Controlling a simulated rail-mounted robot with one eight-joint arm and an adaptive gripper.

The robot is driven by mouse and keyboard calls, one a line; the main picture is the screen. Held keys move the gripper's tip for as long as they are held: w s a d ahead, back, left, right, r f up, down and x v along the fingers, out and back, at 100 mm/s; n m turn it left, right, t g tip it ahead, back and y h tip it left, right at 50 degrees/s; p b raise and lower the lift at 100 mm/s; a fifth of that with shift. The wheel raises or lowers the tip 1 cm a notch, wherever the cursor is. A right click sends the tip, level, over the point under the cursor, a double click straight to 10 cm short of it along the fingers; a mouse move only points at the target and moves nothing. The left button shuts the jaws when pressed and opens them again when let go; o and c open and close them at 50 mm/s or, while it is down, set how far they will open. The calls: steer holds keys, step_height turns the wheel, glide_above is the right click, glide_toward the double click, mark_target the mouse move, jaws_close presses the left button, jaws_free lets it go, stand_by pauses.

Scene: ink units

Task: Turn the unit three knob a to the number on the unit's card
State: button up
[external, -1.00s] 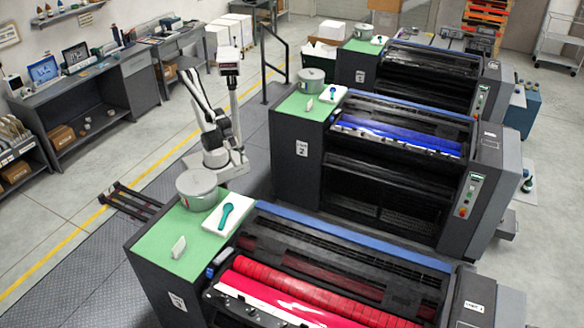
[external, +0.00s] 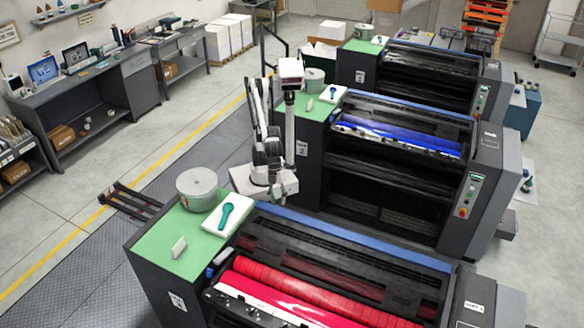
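The middle press (external: 390,170) with blue ink and the near press (external: 320,275) with red ink stand along the right. A dark railing (external: 272,52) stands left of the far press. The walkway (external: 150,190) on the left is mostly clear, with a dark rail frame (external: 130,201).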

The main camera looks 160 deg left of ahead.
steer(key=w+d+m+g, duration=0.1)
steer(key=w+d+m, duration=0.3)
steer(key=w+d, duration=0.5)
steer(key=m+g+y, duration=0.1)
steer(key=m+g, duration=0.2)
steer(key=m, duration=0.9)
glide_above(221, 298)
step_height(221, 298, down, 16)
steer(key=f, duration=0.9)
steer(key=f+p, duration=0.1)
steer(key=f, duration=0.4)
steer(key=shift+s, duration=0.35)
steer(key=shift+c, duration=0.3)
jaws_close()
